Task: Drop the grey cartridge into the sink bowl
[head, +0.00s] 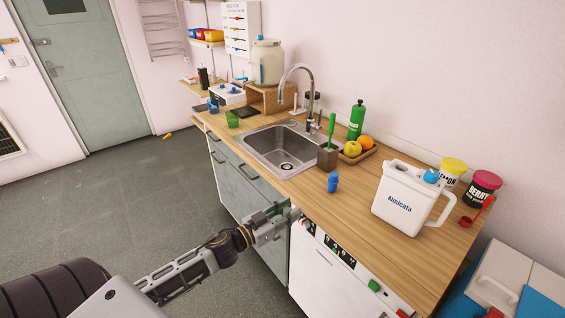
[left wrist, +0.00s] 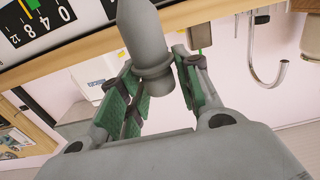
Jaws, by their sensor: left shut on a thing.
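The grey cartridge (left wrist: 139,32), smooth with a tapering body and a collar, is between the green-padded fingers of my left gripper (left wrist: 155,88) in the left wrist view. The fingers are shut on it near the collar. In the head view my left gripper (head: 284,221) is in front of the counter's front edge, below and in front of the sink; the cartridge is hard to make out there. The steel sink bowl (head: 282,157) is set in the wooden counter and looks empty. My right gripper is not in view.
A tall tap (head: 309,90) stands behind the sink. A white jug (head: 405,200) is farther right. A white appliance (head: 325,275) sits below the counter.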

